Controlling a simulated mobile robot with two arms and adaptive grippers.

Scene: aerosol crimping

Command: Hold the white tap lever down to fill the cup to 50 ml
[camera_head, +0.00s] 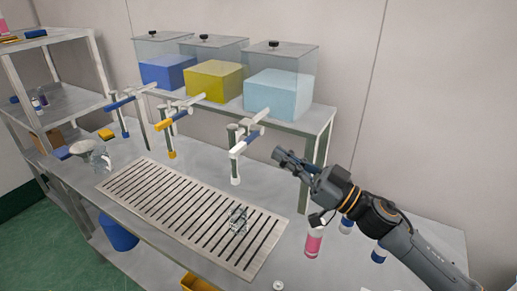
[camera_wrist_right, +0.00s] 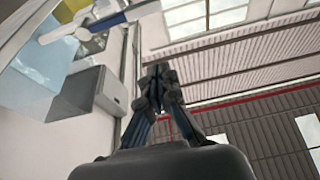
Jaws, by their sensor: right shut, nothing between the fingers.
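The white tap lever (camera_head: 243,146) is on the rightmost tap, below the tank of light blue liquid (camera_head: 278,93). A clear cup (camera_head: 238,220) stands on the slatted drip grate (camera_head: 150,219), roughly below that tap; its fill level is too small to read. My right gripper (camera_head: 281,157) is shut and empty, to the right of the white lever and apart from it. In the right wrist view the closed fingers (camera_wrist_right: 158,78) point up the picture, with a white lever-like part (camera_wrist_right: 62,32) at upper left. My left gripper is out of view.
Taps with a blue lever (camera_head: 122,102) and a yellow lever (camera_head: 174,119) stand to the left. A pink and white can (camera_head: 313,243) and blue-capped bottles are beneath my right arm.

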